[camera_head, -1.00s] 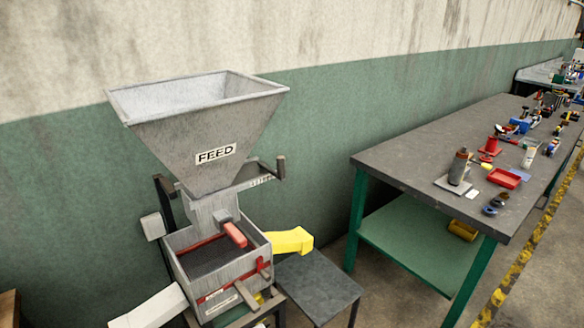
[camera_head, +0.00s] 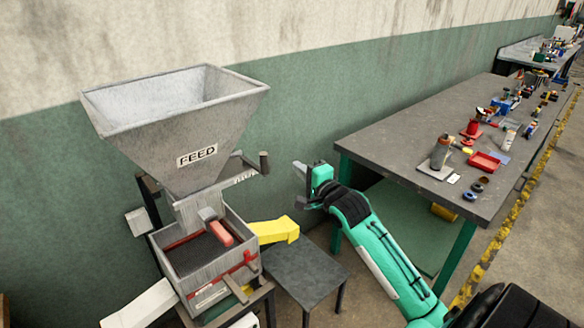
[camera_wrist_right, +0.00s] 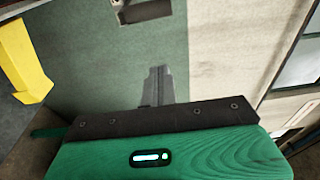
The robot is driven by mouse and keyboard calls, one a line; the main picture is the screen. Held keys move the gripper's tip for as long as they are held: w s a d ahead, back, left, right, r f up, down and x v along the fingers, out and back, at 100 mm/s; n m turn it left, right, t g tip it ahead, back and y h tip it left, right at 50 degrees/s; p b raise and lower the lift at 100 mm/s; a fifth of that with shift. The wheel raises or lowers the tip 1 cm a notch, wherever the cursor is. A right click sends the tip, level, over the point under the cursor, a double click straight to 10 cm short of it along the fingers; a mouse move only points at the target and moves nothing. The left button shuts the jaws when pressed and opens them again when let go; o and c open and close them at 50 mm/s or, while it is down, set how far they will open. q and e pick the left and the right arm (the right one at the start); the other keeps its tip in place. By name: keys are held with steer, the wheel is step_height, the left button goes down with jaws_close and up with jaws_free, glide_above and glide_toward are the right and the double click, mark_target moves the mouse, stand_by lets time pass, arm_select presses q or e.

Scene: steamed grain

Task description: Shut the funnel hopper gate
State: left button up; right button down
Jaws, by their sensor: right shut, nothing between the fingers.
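The grey funnel hopper (camera_head: 165,125) with a FEED label stands at the left in the head view. At its neck, a grey gate plate (camera_head: 238,178) with small markings sticks out to the right, with a dark upright knob (camera_head: 263,162) at its end. How far the gate stands open is hard to tell. My right gripper (camera_head: 299,168) is to the right of the knob, apart from it. In the right wrist view its fingers (camera_wrist_right: 157,82) are shut and empty. My left gripper is out of view.
Below the funnel is a box (camera_head: 185,285) with a red-handled part (camera_head: 221,232) and a yellow spout (camera_head: 275,231). A low dark table (camera_head: 310,280) stands beside it. A workbench (camera_head: 390,135) with several small objects is at the right. The wall is close behind.

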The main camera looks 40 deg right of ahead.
steer(key=w+a+p, duration=0.3)
steer(key=w+p, duration=0.2)
steer(key=w, duration=0.2)
steer(key=shift+w+a, duration=0.15)
steer(key=shift+w, duration=0.05)
steer(key=shift+f, duration=0.1)
steer(key=a+p, duration=0.1)
steer(key=a, duration=0.6)
steer(key=shift+s, duration=0.25)
steer(key=shift+a, duration=0.2)
